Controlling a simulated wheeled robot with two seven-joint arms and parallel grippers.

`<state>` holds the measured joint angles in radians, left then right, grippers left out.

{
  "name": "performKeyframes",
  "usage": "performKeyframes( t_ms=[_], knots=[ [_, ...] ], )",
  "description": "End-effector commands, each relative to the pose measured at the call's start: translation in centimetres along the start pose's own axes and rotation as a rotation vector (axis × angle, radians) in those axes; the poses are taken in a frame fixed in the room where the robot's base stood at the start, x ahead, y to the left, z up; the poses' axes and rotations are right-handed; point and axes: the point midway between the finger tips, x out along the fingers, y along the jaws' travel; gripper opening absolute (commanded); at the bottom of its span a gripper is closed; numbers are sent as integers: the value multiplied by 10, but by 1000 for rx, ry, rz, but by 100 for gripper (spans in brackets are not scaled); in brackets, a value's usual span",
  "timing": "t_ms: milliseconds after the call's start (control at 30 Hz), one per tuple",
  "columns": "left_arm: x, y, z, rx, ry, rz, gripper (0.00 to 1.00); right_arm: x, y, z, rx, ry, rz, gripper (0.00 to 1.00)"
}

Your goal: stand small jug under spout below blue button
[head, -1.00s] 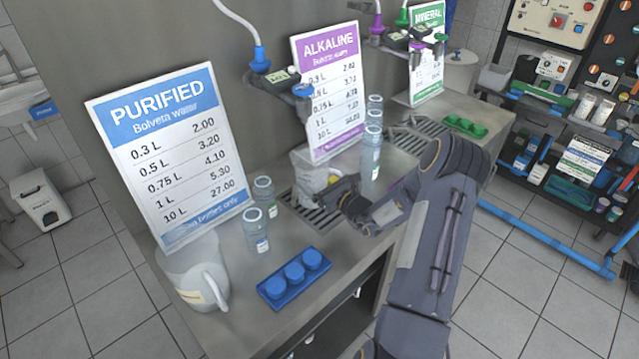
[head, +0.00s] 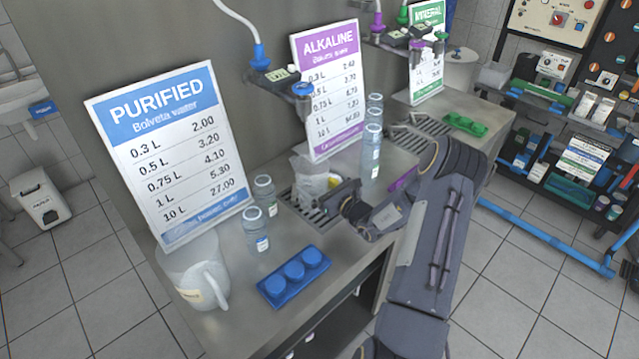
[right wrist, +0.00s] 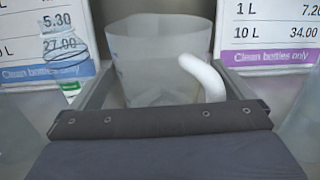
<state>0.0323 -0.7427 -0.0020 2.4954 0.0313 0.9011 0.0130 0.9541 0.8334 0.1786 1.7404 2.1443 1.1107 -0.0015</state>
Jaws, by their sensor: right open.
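The small jug (head: 309,186) is translucent and stands upright on the drain grate by the back wall, under the spout with the blue button (head: 302,89). My right gripper (head: 338,192) is open beside the jug at its front right. In the right wrist view the jug (right wrist: 155,65) stands just beyond and between the open fingers, its white handle (right wrist: 204,76) turned to the right. I cannot tell whether either finger touches it. The jug's near side is partly hidden by the gripper in the head view. My left gripper is not in view.
A large white jug (head: 192,276) stands at the left, below the purified sign (head: 170,140). Small bottles (head: 257,231) stand left of the grate, and taller bottles (head: 371,150) behind my right arm. A blue cap tray (head: 294,278) lies in front. The alkaline sign (head: 330,85) stands behind.

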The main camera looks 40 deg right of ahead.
Motion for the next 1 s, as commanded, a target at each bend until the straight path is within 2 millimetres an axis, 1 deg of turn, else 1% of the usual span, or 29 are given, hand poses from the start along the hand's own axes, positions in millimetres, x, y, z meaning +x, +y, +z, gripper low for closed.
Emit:
performKeyframes(
  t_ms=[67, 300, 400, 500, 600, 667, 700, 767, 867, 900, 933, 967, 1000],
  knots=[
    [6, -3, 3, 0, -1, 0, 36, -15, -1, -4, -1, 5, -3, 100],
    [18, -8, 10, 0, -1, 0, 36, -68, -1, -5, 0, 5, -5, 100],
    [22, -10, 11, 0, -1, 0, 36, -87, -1, -4, 0, 4, -4, 100],
    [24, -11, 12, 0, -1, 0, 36, -101, -1, -3, -1, 4, -4, 100],
    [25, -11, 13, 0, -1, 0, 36, -110, 0, -2, -1, 3, -2, 100],
    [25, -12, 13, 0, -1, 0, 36, -112, 3, 2, -9, 0, 13, 100],
    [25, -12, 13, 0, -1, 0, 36, -110, 10, 8, -22, -4, 39, 100],
    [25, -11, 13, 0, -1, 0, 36, -105, 28, 23, -63, -11, 112, 100],
    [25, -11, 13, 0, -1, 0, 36, -98, 87, 64, -202, -34, 334, 100],
    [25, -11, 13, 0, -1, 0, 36, -100, 119, 84, -286, -46, 453, 100],
    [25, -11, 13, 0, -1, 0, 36, -105, 145, 98, -361, -55, 550, 100],
    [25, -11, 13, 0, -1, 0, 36, -113, 172, 110, -446, -65, 653, 100],
    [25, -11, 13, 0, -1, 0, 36, -128, 204, 124, -564, -77, 780, 100]
  ],
)
